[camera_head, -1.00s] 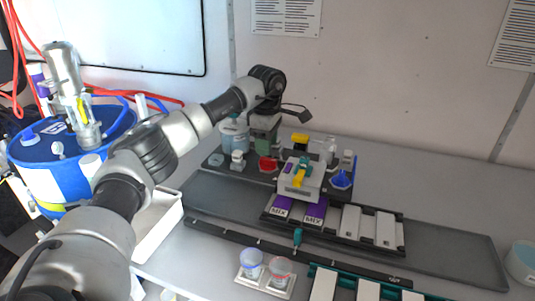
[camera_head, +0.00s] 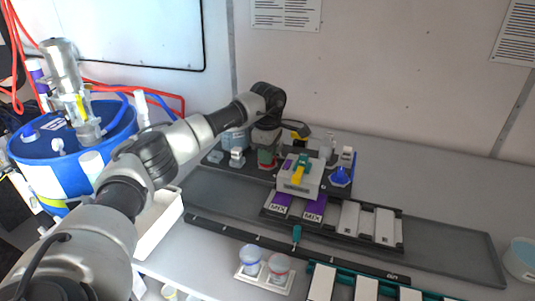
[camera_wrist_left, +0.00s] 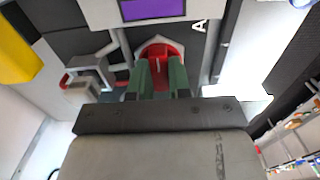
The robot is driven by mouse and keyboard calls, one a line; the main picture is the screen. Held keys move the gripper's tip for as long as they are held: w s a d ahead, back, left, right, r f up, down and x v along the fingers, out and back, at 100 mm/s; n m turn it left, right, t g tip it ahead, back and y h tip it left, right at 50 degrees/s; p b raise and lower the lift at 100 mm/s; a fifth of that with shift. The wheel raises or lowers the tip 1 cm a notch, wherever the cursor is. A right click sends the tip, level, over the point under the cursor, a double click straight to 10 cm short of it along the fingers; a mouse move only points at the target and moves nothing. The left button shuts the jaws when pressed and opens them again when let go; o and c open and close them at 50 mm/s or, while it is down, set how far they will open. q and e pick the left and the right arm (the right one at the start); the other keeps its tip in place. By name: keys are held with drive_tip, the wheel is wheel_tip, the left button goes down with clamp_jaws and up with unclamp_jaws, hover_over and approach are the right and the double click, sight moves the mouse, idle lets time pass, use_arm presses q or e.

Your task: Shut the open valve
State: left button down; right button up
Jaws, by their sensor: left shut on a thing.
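My left gripper (camera_wrist_left: 162,82) is shut on a red valve knob (camera_wrist_left: 158,52); its two green fingers hold the knob in the left wrist view. In the head view the gripper (camera_head: 267,158) points down over the left part of the proportioner, and the red knob there is mostly hidden by it. A blue valve knob (camera_head: 341,175) stands at the right of the unit, apart from the gripper. Between them is a grey block (camera_head: 300,179) with a yellow and teal handle (camera_head: 300,167). My right gripper is not in view.
Purple MIX cartridges (camera_head: 315,207) and white ones (camera_head: 350,219) lie in a black rack in front. Two cups (camera_head: 250,255) stand on a small tray. A blue drum (camera_head: 75,140) is at left. A white bin (camera_head: 158,222) lies beneath my arm.

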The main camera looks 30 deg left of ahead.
use_arm(q)
drive_tip(key=shift+n, duration=0.4)
drive_tip(key=n, duration=0.3)
drive_tip(key=shift+r+n, duration=0.1)
drive_tip(key=shift+n, duration=0.3)
drive_tip(key=n+p, duration=0.1)
drive_tip(key=n, duration=0.8)
drive_tip(key=shift+r, duration=0.1)
drive_tip(key=shift+w+n+p, duration=0.1)
drive_tip(key=shift+n+p, duration=0.4)
drive_tip(key=shift+n, duration=1.7)
drive_tip(key=c, duration=1.2)
unclamp_jaws()
drive_tip(key=shift+c, duration=0.2)
drive_tip(key=shift+o, duration=0.9)
